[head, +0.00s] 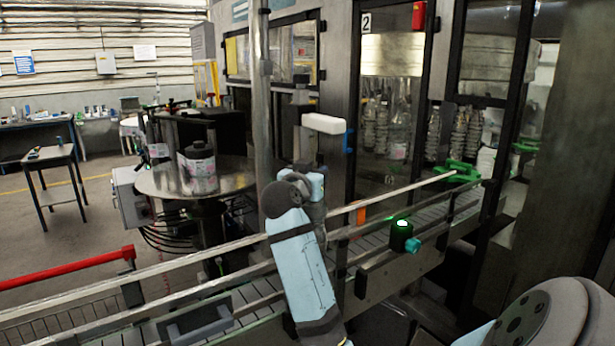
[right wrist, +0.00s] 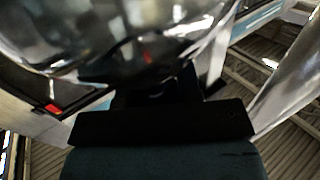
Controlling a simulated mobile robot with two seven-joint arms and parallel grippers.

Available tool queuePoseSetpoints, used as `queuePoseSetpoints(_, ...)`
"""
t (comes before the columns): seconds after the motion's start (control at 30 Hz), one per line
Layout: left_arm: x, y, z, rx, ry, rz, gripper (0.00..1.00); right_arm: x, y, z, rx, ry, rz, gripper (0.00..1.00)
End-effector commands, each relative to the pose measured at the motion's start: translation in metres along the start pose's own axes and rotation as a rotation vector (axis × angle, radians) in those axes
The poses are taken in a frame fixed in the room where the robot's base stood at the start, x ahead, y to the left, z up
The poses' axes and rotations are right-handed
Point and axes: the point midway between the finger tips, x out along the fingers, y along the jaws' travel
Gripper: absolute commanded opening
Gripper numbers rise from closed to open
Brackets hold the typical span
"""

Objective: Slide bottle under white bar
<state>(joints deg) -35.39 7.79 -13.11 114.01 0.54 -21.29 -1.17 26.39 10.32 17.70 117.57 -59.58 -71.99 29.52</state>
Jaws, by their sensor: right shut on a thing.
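The white bar (head: 323,124) is a short, rounded block beside the machine's frame, above the conveyor, in the middle of the head view. My right arm reaches up from the bottom, its wrist just below and left of the white bar. Its gripper is mostly hidden behind the wrist in the head view. In the right wrist view my right gripper (right wrist: 155,90) is shut on a shiny, clear-looking bottle (right wrist: 120,35), which fills the top of the picture. The bottle cannot be made out in the head view. My left gripper is not in view.
The conveyor (head: 385,240) with metal guide rails runs diagonally below my right arm. A vertical post (head: 260,90) stands close left of the wrist. A round table (head: 150,185) with a labelled reel is at left. A green-lit sensor (head: 403,236) sits at the rail.

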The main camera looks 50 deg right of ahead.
Motion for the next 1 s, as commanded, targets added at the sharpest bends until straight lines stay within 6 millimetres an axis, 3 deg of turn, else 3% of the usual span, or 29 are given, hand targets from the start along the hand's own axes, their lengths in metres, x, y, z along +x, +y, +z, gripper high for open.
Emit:
queuePoseSetpoints(0.6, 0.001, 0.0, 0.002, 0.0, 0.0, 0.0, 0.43, 0.031, 0.02, 0.0, -0.001, 0.001, 0.001, 0.0)
queuePoseSetpoints(1.0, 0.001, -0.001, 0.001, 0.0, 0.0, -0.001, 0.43, 0.036, 0.023, 0.0, 0.0, 0.001, 0.0, 0.0)
